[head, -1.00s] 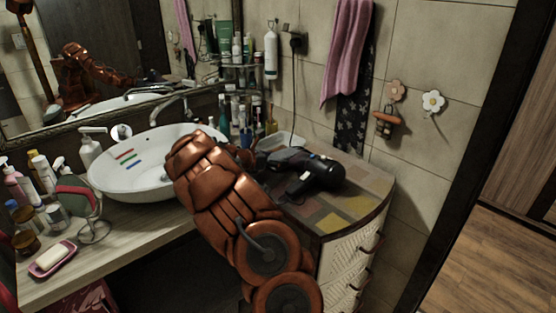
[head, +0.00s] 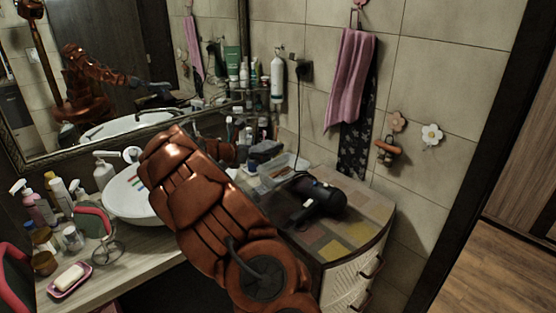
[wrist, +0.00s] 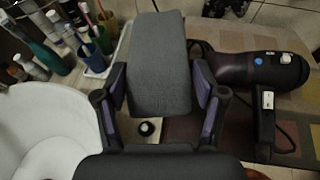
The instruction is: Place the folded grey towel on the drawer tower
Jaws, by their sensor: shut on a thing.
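The folded grey towel (wrist: 160,62) is a flat, long block held between the two fingers of my gripper (wrist: 165,100) in the wrist view. In the head view the towel (head: 265,150) shows as a small dark grey shape beyond my arm, which hides most of my gripper. The drawer tower (head: 352,238) stands right of the basin, with a patchwork top and pale woven drawer fronts. In the wrist view the towel appears above the tower's left part, with its far end towards the wall; its exact height is unclear.
A black hair dryer (head: 318,200) lies on the tower top, close right of the towel in the wrist view (wrist: 255,70). A clear tray (head: 285,168) and several bottles stand behind. The white basin (head: 130,195) is at left. The tower's front right top is bare.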

